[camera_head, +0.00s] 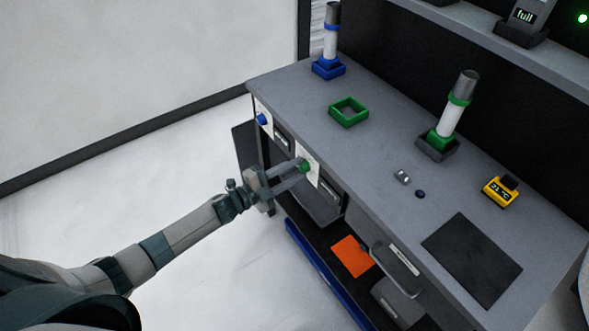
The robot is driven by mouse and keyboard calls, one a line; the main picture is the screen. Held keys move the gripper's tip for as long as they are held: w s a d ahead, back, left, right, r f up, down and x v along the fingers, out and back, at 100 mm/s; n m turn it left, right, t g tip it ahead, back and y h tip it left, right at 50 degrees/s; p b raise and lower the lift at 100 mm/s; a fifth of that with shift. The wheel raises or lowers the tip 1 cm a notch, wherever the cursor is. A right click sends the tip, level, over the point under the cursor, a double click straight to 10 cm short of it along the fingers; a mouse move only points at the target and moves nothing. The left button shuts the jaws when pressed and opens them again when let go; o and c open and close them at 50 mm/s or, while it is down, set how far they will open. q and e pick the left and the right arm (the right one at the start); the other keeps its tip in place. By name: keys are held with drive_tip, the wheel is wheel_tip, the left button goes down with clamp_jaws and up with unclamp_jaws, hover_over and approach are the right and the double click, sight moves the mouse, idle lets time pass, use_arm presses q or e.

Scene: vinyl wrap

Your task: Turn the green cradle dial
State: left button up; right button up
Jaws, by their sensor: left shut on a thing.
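The green dial (305,166) sits on a white plate (313,172) on the front face of the grey workbench. My left gripper (299,171) reaches in from the left and is shut on the green dial, its fingers partly covering it. A blue dial (262,119) is on the same front face, farther left. A green square cradle (348,112) lies on the bench top, empty. A white roll with green bands (452,112) stands tilted in a dark and green holder (437,147). My right gripper is not in view.
On the bench top (385,150) stand a roll in a blue holder (328,68), a yellow device (500,192), a small metal piece (403,177) and a dark mat (471,258). Below are open drawers and an orange sheet (352,256). The floor at left is clear.

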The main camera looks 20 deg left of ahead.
use_arm(q)
drive_tip(key=n, duration=0.3)
drive_tip(key=shift+n+p, duration=0.3)
drive_tip(key=shift+n, duration=1.9)
drive_tip(key=n, duration=0.5)
drive_tip(key=shift+n, duration=0.4)
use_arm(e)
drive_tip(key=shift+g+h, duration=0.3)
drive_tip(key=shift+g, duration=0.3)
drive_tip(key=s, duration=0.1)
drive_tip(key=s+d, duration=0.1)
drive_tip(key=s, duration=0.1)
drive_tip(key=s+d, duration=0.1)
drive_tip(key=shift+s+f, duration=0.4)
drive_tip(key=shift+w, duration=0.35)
use_arm(q)
drive_tip(key=o, duration=1)
drive_tip(key=shift+o, duration=0.2)
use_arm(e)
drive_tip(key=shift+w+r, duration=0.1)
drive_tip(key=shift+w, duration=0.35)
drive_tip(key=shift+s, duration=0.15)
